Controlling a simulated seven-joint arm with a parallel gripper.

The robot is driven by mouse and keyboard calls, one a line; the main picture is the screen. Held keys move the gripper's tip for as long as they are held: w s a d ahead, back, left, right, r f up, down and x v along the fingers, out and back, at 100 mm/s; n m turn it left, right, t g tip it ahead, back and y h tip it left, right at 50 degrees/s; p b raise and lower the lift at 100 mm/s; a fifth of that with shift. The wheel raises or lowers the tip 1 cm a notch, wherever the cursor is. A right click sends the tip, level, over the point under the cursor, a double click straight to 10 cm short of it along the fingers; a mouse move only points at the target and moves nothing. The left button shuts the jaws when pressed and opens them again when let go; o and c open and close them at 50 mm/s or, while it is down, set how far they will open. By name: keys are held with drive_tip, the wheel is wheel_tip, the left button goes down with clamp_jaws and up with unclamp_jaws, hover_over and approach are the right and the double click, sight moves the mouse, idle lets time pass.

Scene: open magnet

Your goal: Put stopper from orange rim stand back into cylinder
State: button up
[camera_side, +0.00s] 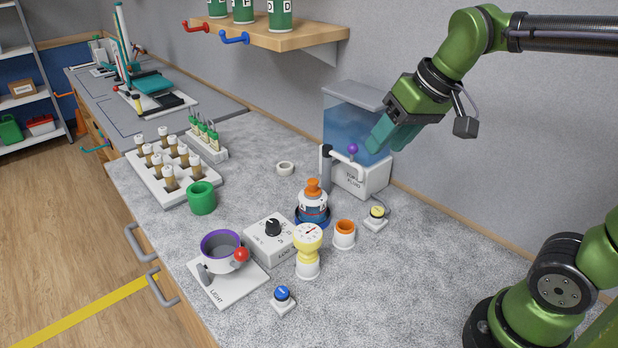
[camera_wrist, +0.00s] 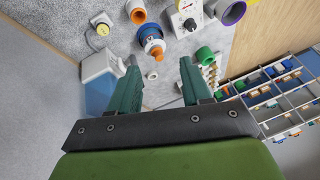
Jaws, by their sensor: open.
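A white stand with an orange rim (camera_side: 344,235) stands on the bench right of the yellow gauge; its orange rim also shows in the wrist view (camera_wrist: 137,14). My gripper (camera_side: 393,140) is open and empty, high above the bench beside the water tank. Its fingers (camera_wrist: 158,72) are apart in the wrist view.
The blue water tank (camera_side: 352,130) with its pipe stands close to my gripper by the wall. A yellow gauge (camera_side: 307,250), a dial box (camera_side: 270,238), a purple-rimmed cup (camera_side: 221,252) and a yellow button (camera_side: 377,216) crowd the stand. The bench's right part is clear.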

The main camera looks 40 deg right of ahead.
drive_tip(key=s+f+m+t, duration=0.1)
drive_tip(key=s+f+t, duration=0.1)
drive_tip(key=s, duration=0.4)
drive_tip(key=shift+s+a+f+m, duration=0.15)
drive_tip(key=shift+s+f+m, duration=0.2)
drive_tip(key=shift+f, duration=0.45)
idle(0.4)
